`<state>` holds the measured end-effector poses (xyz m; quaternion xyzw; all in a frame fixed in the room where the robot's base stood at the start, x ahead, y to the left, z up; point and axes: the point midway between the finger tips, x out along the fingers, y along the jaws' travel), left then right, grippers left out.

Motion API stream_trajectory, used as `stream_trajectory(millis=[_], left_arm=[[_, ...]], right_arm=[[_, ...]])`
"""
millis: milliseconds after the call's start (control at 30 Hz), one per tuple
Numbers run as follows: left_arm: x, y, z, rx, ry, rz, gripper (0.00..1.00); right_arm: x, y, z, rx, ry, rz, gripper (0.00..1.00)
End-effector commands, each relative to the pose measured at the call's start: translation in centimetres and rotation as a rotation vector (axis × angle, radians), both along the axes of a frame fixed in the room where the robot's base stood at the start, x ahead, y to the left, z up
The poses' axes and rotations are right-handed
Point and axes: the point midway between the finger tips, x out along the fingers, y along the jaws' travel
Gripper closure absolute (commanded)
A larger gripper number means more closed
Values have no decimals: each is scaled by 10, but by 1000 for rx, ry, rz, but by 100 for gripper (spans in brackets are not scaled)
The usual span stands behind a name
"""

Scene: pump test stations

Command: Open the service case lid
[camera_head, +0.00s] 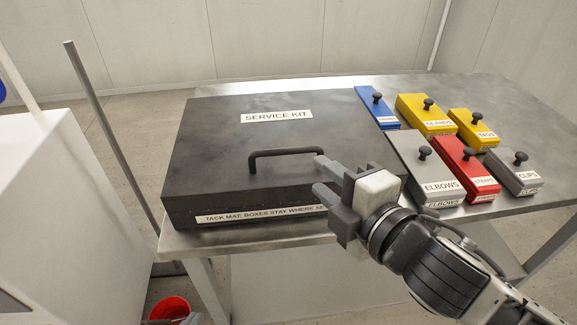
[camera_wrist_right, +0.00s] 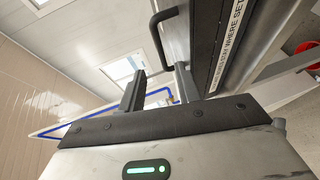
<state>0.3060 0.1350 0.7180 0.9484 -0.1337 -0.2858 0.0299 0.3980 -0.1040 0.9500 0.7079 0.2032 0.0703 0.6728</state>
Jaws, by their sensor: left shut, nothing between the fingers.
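The black service case (camera_head: 215,160) lies flat on the metal bench, its lid (camera_head: 220,148) down and labelled SERVICE KIT. A black bar handle (camera_head: 285,153) stands on the lid near its front edge; it also shows in the right wrist view (camera_wrist_right: 156,40). My right gripper (camera_head: 322,180) is at the front right of the case, beside the handle's right end, with its fingers pointing left. In the right wrist view, its two fingers (camera_wrist_right: 160,72) are apart with nothing held between them. The handle looks clear of the fingers. My left gripper is not in view.
Several small knobbed boxes stand right of the case, including a blue one (camera_head: 372,103), a yellow one (camera_head: 420,115) and a red one (camera_head: 462,165). A white cabinet (camera_head: 50,210) is at left. A red bucket (camera_head: 168,308) is on the floor.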

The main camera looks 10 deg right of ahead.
Motion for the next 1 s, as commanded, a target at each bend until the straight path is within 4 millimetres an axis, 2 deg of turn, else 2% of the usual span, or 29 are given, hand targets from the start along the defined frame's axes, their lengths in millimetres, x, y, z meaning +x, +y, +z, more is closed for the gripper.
stream_trajectory(millis=[33,300,500,700,967,1000], left_arm=[[1,-1,-11,-15,-7,2,100],[-3,-2,-3,-22,-19,5,100],[-2,-2,-3,-21,-23,5,100],[-2,-2,-3,-20,-25,4,100],[-1,-2,-4,-18,-24,3,100],[-1,-2,-5,-18,-23,3,100]], right_arm=[[5,3,-7,0,-8,5,67],[56,25,-9,0,1,4,67],[85,37,-16,0,2,3,67],[98,43,-19,-1,1,4,67],[100,44,-20,-1,1,4,67],[100,44,-20,-1,1,4,69]])
